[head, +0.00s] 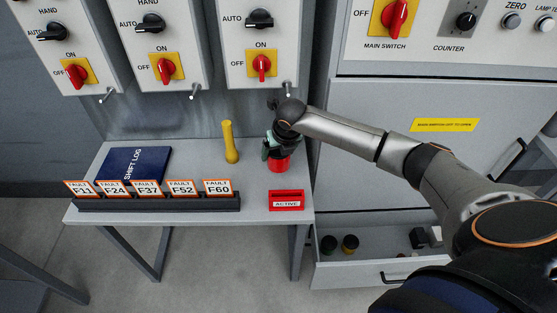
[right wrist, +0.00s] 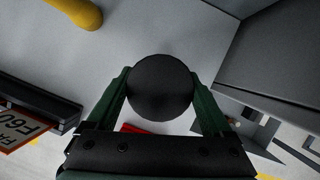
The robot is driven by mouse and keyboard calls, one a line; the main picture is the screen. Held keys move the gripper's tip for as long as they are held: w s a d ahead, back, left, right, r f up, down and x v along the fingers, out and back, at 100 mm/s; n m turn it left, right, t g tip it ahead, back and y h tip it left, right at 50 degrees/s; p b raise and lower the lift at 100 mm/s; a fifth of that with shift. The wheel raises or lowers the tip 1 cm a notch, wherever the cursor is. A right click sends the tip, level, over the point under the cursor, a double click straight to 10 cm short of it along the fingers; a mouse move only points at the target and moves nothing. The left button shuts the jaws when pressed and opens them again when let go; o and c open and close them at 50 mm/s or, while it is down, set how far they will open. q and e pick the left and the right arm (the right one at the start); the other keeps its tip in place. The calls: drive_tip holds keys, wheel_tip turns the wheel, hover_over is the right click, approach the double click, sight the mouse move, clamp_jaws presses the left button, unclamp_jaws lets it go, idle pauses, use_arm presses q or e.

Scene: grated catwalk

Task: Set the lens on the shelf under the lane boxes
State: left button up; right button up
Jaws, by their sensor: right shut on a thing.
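The lens (head: 279,165) shows as a red part below my right gripper (head: 277,151) in the head view. In the right wrist view its round dark end (right wrist: 160,88) sits between the two green fingers of the same gripper, which is shut on it. The lens is over the right part of the grey shelf (head: 185,172); whether it touches the shelf I cannot tell. The three lane boxes (head: 160,95) hang above the shelf, each with a black selector and a red switch. My left gripper is out of view.
A yellow torch-like object (head: 229,142) stands left of the lens. A blue shift log (head: 133,166), a rack of fault cards (head: 150,203) and a red ACTIVE holder (head: 286,201) are on the shelf. An open drawer (head: 385,265) with small round parts lies lower right.

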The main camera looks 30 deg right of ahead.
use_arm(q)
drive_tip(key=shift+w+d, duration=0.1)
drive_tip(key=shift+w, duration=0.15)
use_arm(e)
drive_tip(key=shift+f, duration=1.5)
drive_tip(key=o, duration=1.1)
use_arm(q)
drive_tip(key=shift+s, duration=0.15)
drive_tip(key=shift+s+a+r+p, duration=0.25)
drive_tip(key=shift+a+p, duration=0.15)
drive_tip(key=shift+p, duration=0.15)
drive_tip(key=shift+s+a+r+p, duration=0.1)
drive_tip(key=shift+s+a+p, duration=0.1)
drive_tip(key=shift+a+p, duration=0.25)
use_arm(e)
drive_tip(key=v, duration=1.2)
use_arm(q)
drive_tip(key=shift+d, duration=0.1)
use_arm(e)
drive_tip(key=shift+a, duration=0.1)
